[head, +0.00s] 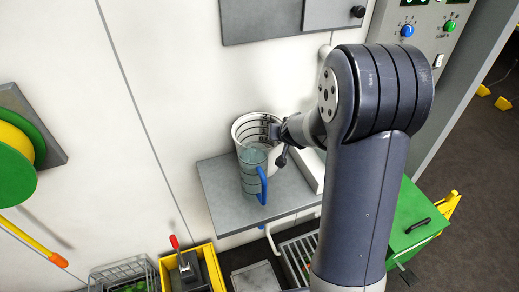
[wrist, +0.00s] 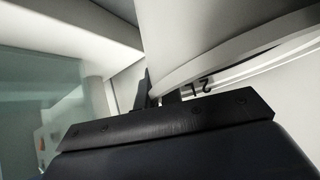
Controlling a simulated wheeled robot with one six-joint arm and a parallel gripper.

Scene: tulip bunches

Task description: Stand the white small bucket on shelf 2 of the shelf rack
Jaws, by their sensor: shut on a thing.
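The white small bucket (head: 238,128), with dark measuring marks inside, is at the back of a grey shelf board (head: 225,212) by the wall. It looks upright. My gripper (head: 278,131) is shut on the right side of its rim. In the wrist view the bucket (wrist: 205,32) fills the upper right, with a "2 L" mark inside, and my gripper's fingertips (wrist: 158,94) are at its rim. A clear jug with a blue handle (head: 263,186) hides the bucket's lower part, so I cannot tell whether its base touches the board. No shelf number shows.
The clear jug (head: 250,178) stands in front of the bucket. Below are a wire basket (head: 124,273), a yellow bin (head: 211,267) and a green box (head: 408,215). A control panel (head: 425,33) is at upper right. The board's front left is bare.

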